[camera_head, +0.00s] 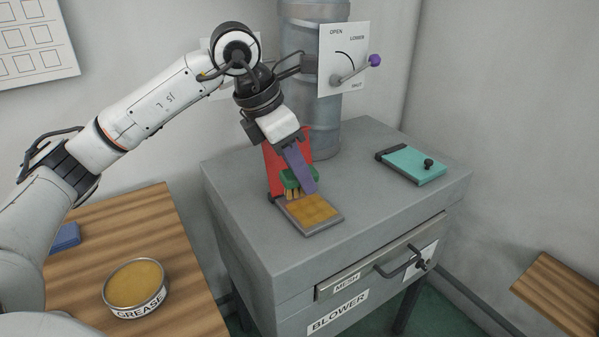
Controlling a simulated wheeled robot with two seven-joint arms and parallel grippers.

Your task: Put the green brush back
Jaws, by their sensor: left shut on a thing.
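The green brush (289,180) has a green body and tan bristles pointing down. My left gripper (303,178) reaches down from above and is shut on it. A long purple finger covers part of the brush. The bristles are over the back edge of a shallow tray with a yellow-brown surface (312,210) on the grey blower cabinet; I cannot tell whether they touch it. My right gripper is not in view.
A teal-covered plate with a black knob (415,163) lies on the cabinet's right. A grey duct (330,125) and a lever with a purple knob (375,61) are behind. A grease tin (136,285) and a blue block (65,237) are on the left wooden table.

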